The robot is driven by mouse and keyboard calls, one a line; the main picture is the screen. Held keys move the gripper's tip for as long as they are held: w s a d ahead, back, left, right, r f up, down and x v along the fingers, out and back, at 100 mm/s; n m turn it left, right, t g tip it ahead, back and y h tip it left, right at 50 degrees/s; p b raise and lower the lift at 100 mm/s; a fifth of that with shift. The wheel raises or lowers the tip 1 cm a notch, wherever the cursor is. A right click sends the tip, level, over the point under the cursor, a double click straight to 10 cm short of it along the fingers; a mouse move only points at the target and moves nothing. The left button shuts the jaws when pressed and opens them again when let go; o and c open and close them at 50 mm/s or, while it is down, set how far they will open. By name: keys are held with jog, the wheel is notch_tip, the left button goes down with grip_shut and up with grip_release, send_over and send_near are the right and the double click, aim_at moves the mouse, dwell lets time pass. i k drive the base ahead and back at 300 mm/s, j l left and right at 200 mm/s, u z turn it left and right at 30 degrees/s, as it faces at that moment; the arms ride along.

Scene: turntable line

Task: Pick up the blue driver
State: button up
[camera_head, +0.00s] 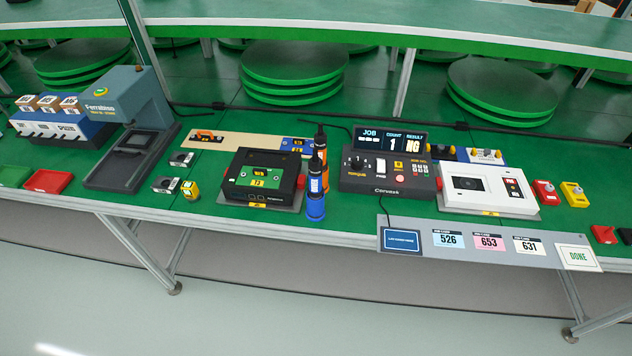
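My gripper is not in view.
A black fixture box (262,178) stands close left of the drivers, a dark control unit (388,176) close right. A white device (487,187) is farther right. A grey machine (130,125) stands at left. Job cards hang on a grey panel (468,254) in front.

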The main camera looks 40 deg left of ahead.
aim_at(315, 190)
jog(key=u, duration=1.4)
